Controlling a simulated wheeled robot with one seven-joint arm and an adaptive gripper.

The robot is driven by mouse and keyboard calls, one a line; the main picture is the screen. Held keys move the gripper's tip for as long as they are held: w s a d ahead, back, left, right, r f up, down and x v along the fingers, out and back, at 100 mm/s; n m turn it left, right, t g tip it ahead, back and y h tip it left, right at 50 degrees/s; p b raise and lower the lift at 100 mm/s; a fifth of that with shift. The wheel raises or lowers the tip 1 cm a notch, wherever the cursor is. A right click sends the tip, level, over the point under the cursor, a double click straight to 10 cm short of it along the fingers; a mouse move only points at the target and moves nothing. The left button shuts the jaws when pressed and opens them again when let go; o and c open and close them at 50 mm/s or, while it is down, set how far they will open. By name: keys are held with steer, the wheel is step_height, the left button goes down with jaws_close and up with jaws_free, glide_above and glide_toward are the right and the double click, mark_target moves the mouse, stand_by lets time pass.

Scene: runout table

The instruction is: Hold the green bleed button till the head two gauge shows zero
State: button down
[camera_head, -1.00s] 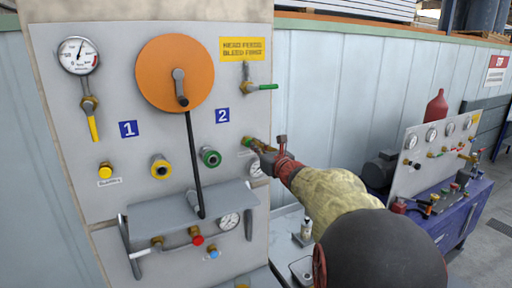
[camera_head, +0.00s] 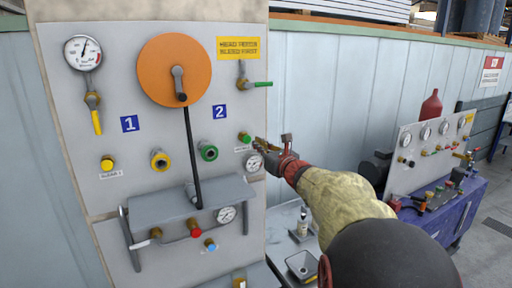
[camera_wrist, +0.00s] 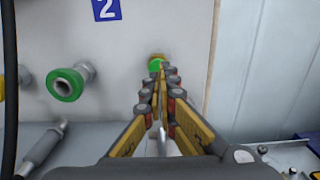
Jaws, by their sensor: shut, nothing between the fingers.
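The green bleed button (camera_head: 245,138) sits on the grey panel, right of the blue number 2 plate (camera_head: 219,112). It also shows in the wrist view (camera_wrist: 155,66), partly hidden behind my fingertips. My gripper (camera_head: 259,143) is shut and empty, its tips just right of the button in the head view, with a small gap seeming to show between them. A small round gauge (camera_head: 254,163) is just below the button, close under my gripper; its needle is too small to read. I cannot tell whether it is the head two gauge.
A green-ringed port (camera_head: 208,151) and a grey shelf (camera_head: 185,200) are left of my gripper. A green-handled valve (camera_head: 250,83) is above. Other gauges are at upper left (camera_head: 83,52) and below the shelf (camera_head: 226,214).

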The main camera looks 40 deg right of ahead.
steer(key=b+v, duration=0.1)
steer(key=v, duration=0.7)
steer(key=shift+f, duration=0.2)
steer(key=shift+s+d, duration=0.1)
